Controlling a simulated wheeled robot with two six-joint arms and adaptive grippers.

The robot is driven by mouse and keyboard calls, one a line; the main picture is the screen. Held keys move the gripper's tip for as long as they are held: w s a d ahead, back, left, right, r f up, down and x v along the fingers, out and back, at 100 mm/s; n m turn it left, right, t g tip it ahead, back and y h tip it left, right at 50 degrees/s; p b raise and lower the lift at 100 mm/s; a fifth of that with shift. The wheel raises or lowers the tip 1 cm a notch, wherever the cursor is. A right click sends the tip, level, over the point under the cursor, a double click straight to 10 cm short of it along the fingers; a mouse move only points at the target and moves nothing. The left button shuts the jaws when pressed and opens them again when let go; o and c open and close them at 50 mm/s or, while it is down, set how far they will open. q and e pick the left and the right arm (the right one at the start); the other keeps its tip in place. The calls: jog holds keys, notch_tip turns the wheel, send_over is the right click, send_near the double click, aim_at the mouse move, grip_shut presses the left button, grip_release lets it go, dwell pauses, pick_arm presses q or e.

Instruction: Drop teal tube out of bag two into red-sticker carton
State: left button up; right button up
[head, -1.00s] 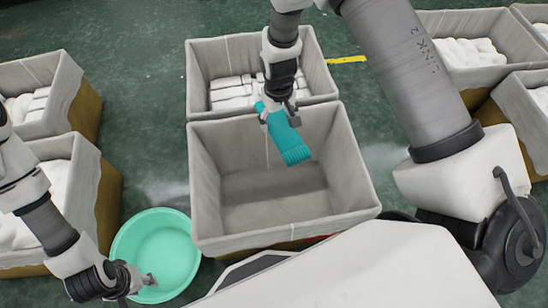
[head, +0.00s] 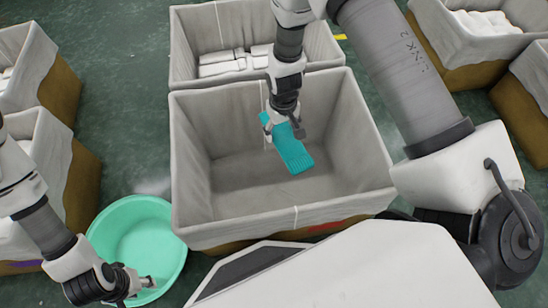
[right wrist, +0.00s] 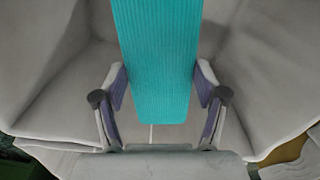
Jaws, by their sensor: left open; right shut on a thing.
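The teal tube (head: 292,151) is a ribbed knitted piece. My right gripper (head: 282,127) is shut on one end of it and holds it tilted over the inside of the large grey-lined carton (head: 205,205). In the right wrist view the teal tube (right wrist: 155,60) runs between both fingers. A red sticker (head: 326,226) shows on this carton's near side. The carton's visible floor is bare. My left gripper (head: 147,282) is open and empty over the mint-green basin's near rim. I cannot tell which container is bag two.
The mint-green basin (head: 140,235) stands on the floor left of the carton. A second carton (head: 187,45) with white bundles stands right behind. More lined cartons stand at left (head: 40,150) and right (head: 455,50). Green floor shows between them.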

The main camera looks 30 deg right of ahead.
jog(key=o, duration=0.9)
jog(key=shift+r, duration=0.15)
notch_tip(320, 180, up, 12)
jog(key=shift+s+f, duration=0.1)
jog(key=shift+f, duration=0.1)
